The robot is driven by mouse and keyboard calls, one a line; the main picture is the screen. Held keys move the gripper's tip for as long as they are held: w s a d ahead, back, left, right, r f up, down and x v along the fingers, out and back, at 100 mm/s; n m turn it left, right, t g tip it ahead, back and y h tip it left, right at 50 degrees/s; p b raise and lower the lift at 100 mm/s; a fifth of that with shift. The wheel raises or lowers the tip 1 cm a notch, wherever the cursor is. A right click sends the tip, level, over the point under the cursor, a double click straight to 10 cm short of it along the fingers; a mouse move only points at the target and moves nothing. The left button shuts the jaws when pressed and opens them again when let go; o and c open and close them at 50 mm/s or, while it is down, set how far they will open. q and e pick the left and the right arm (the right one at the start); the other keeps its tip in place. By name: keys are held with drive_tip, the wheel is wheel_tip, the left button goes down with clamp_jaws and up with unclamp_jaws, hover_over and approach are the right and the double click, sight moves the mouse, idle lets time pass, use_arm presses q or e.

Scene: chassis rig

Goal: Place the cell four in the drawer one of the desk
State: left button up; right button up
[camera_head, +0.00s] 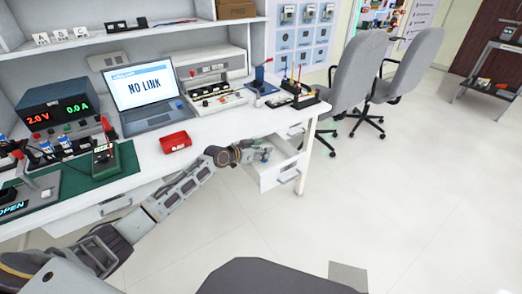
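A drawer (282,176) of the white desk (220,124) is pulled open at the desk's right end. My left arm reaches across the front of the desk from the lower left. Its gripper (264,153) is over the open drawer, near its left side. The fingers are small and I cannot tell whether they hold anything. Several blue-and-white cylinders, possibly cells (47,147), stand on the left of the desk by the green mat. I cannot read which one is cell four. My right gripper is out of view.
On the desk are a power supply (54,106) reading 2.0 V and 0.0 A, a laptop (146,98) showing "NO LINK", a red tray (175,142), a green mat (101,176) and a tool holder (302,96). Grey chairs (356,75) stand at right. The floor in front is clear.

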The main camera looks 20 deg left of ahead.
use_arm(q)
drive_tip(key=shift+r, duration=0.1)
idle(0.3)
drive_tip(key=shift+s+a+r, duration=0.15)
drive_tip(key=shift+s+a, duration=0.05)
drive_tip(key=shift+s, duration=0.15)
drive_tip(key=shift+p+v, duration=0.75)
drive_tip(key=shift+v, duration=1.6)
drive_tip(key=p+v, duration=0.1)
drive_tip(key=v, duration=0.5)
drive_tip(key=shift+s+a, duration=0.15)
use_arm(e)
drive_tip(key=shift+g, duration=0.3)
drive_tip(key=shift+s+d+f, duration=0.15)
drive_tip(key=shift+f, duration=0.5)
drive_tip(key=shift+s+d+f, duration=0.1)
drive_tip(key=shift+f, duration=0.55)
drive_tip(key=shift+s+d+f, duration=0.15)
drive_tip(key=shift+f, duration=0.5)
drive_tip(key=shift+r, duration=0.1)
